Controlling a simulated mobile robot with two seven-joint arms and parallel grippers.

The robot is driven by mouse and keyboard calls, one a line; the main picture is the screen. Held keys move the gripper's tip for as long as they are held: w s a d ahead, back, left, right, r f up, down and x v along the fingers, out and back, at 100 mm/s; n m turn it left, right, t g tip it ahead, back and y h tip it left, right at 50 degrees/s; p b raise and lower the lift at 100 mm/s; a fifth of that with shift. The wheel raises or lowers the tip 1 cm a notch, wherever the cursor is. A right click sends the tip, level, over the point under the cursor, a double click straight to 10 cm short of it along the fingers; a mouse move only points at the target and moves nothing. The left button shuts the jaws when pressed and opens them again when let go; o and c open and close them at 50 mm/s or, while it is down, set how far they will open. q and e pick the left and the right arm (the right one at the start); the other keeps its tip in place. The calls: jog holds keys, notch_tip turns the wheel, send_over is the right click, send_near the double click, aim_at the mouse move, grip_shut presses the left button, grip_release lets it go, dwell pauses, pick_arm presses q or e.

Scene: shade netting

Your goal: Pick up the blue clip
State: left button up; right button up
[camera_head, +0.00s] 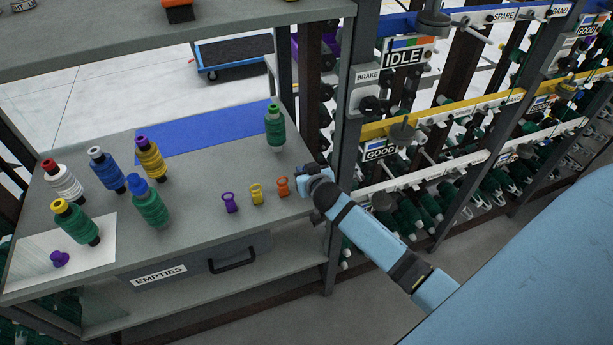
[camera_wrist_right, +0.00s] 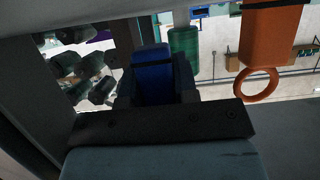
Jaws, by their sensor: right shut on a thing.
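The blue clip (camera_wrist_right: 153,75) shows in the right wrist view between the dark fingers of my right gripper (camera_wrist_right: 155,92). The gripper is shut on it. In the head view my right gripper (camera_head: 312,178) is at the right end of the grey bench, just right of the orange clip (camera_head: 282,186). The blue clip is hidden there by the gripper. The orange clip also shows large in the right wrist view (camera_wrist_right: 272,35), close beside the gripper. A yellow clip (camera_head: 256,194) and a purple clip (camera_head: 230,203) stand further left in the row. My left gripper is out of view.
Several thread spools (camera_head: 150,203) stand on the left of the bench (camera_head: 195,222). A lone green spool (camera_head: 275,128) stands behind the clips. A purple clip (camera_head: 59,259) lies on a white sheet (camera_head: 30,262). A dark rack post (camera_head: 345,130) rises close to the gripper.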

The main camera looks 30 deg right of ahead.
jog(key=s+a, duration=0.2)
jog(key=s, duration=0.6)
jog(key=s+a+r+b, duration=0.1)
jog(key=s+a, duration=0.1)
jog(key=s, duration=0.7)
jog(key=shift+s, duration=0.25)
jog(key=shift+a+r, duration=0.1)
